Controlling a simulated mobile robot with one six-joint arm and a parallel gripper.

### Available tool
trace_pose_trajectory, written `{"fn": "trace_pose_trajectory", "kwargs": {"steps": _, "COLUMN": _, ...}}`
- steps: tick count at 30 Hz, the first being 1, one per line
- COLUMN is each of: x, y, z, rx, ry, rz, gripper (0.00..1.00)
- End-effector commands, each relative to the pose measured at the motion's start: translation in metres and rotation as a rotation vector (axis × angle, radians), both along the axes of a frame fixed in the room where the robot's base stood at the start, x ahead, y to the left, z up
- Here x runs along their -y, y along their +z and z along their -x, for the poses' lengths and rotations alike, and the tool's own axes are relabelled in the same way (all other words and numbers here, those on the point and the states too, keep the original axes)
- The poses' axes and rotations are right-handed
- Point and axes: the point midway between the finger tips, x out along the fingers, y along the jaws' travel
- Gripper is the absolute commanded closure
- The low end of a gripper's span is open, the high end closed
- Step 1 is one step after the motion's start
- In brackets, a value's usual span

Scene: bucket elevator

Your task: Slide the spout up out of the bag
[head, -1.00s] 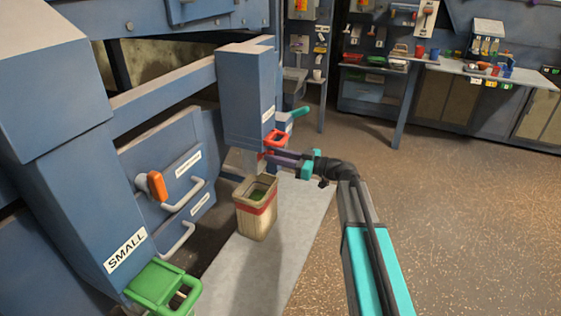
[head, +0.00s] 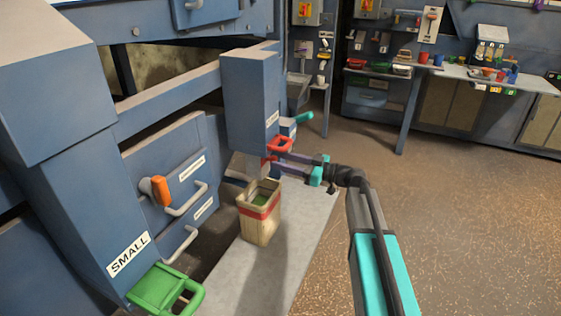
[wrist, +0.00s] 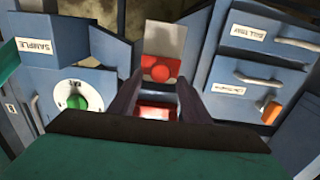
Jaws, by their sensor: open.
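The spout is a tall blue column (head: 253,100) in the head view, with a red handle (head: 280,145) low on its front right side. The open beige bag (head: 258,225) with a red band stands upright on the floor strip just below it, green inside. My gripper (head: 273,162) is at the spout's lower end, just under the red handle. Its two dark fingers are apart. In the wrist view my gripper (wrist: 159,78) has red parts between and just beyond its fingers. I cannot tell whether a finger touches them. The spout's bottom end is partly hidden.
To the left is a blue panel with pale handles and an orange knob (head: 161,190), and a green handle (head: 165,290) below the SMALL label. The wrist view shows a green dial (wrist: 78,102) at left. A workbench (head: 480,70) stands behind. The brown floor at right is clear.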

Motion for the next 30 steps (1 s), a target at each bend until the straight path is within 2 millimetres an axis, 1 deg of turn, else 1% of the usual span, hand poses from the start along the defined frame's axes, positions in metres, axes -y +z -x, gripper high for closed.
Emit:
{"fn": "trace_pose_trajectory", "kwargs": {"steps": 18, "x": 0.084, "y": 0.0, "z": 0.045, "rx": 0.0, "ry": -0.001, "rz": -0.001, "gripper": 0.56}}
{"fn": "trace_pose_trajectory", "kwargs": {"steps": 24, "x": 0.102, "y": 0.0, "z": 0.054, "rx": 0.0, "ry": 0.0, "rz": -0.001, "gripper": 0.56}}
{"fn": "trace_pose_trajectory", "kwargs": {"steps": 30, "x": 0.107, "y": 0.0, "z": 0.057, "rx": 0.0, "ry": 0.001, "rz": -0.001, "gripper": 0.56}}
